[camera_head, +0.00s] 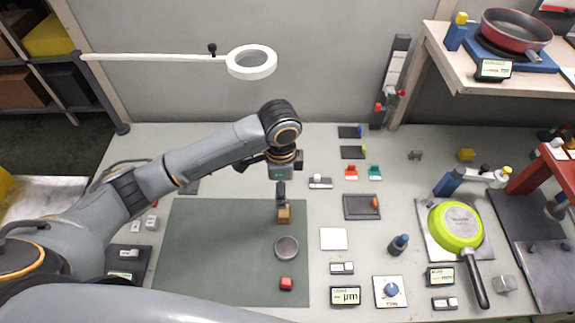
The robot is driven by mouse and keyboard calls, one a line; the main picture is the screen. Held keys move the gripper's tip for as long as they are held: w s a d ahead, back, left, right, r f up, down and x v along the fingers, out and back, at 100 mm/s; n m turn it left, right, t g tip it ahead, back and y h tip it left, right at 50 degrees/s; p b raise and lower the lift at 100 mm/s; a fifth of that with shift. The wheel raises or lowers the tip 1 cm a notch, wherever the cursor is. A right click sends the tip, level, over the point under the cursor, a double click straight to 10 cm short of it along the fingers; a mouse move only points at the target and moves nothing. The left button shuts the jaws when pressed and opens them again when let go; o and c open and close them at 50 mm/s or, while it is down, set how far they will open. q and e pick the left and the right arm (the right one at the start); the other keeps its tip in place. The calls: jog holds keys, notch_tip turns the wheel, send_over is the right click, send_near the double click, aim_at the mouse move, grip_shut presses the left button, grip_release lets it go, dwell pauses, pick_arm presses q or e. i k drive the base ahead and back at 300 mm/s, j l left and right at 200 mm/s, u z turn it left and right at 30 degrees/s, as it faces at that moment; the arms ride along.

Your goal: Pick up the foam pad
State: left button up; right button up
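My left gripper (283,207) points straight down over the green mat (200,240), right at a small tan-brown block (284,215) that may be the foam pad. The fingers are seen edge-on and overlap the block's top. I cannot tell whether they are closed on it, or whether the block touches the mat. A flat white square pad (333,239) lies on the table just right of the mat, apart from the gripper; it could also be the foam pad. My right gripper is not in view.
A ring lamp (251,62) hangs behind. A green pan (457,228) and several small gauges stand right. The mat's left part is clear.

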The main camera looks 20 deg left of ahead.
aim_at(286, 284)
jog(key=k, duration=1.5)
